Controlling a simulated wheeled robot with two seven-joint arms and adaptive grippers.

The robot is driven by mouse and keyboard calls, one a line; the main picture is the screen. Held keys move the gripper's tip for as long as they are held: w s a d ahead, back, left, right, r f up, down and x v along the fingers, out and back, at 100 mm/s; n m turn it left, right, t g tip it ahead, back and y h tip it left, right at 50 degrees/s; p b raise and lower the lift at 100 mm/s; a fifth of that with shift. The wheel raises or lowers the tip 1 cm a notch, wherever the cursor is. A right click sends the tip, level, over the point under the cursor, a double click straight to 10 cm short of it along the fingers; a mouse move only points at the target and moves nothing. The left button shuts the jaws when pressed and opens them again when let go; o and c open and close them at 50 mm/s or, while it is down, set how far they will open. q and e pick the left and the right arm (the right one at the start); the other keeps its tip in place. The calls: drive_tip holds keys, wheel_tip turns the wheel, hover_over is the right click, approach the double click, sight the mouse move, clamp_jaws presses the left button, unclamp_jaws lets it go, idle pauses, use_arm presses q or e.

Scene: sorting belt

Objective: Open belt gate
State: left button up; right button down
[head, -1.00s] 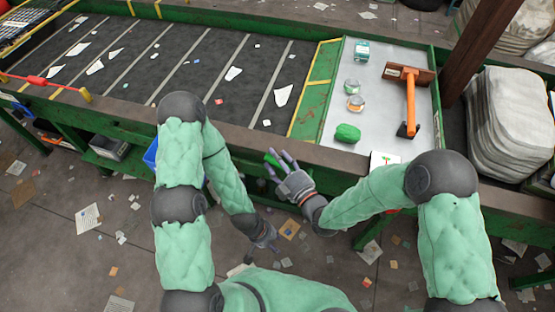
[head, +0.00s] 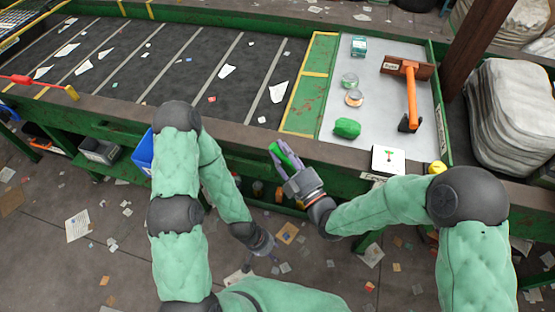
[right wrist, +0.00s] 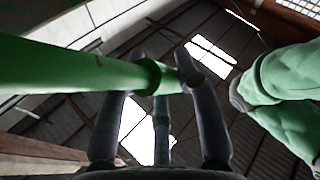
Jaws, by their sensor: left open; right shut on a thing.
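A red bar (head: 30,79) with a yellow end crosses the belt's near edge at far left; I cannot tell which part is the gate. My right gripper (head: 281,156) is shut on a green bottle-like thing (head: 288,155), near the front rail, left of the lever. The right wrist view shows the fingers around its narrow end (right wrist: 150,76). My left gripper (head: 264,246) is open, low over the floor.
A card with an arrow (head: 388,160) and a yellow knob (head: 437,168) are at the front rail. Scraps lie on the dark belt (head: 190,80). A brown post stands right.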

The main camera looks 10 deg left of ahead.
drive_tip(key=shift+d+r+m+t+b, duration=0.25)
drive_tip(key=shift+d+m+t+b, duration=0.05)
drive_tip(key=shift+d+t+b, duration=0.1)
drive_tip(key=c, duration=0.8)
unclamp_jaws()
drive_tip(key=shift+c, duration=0.2)
drive_tip(key=v, duration=1.2)
drive_tip(key=shift+f, duration=0.1)
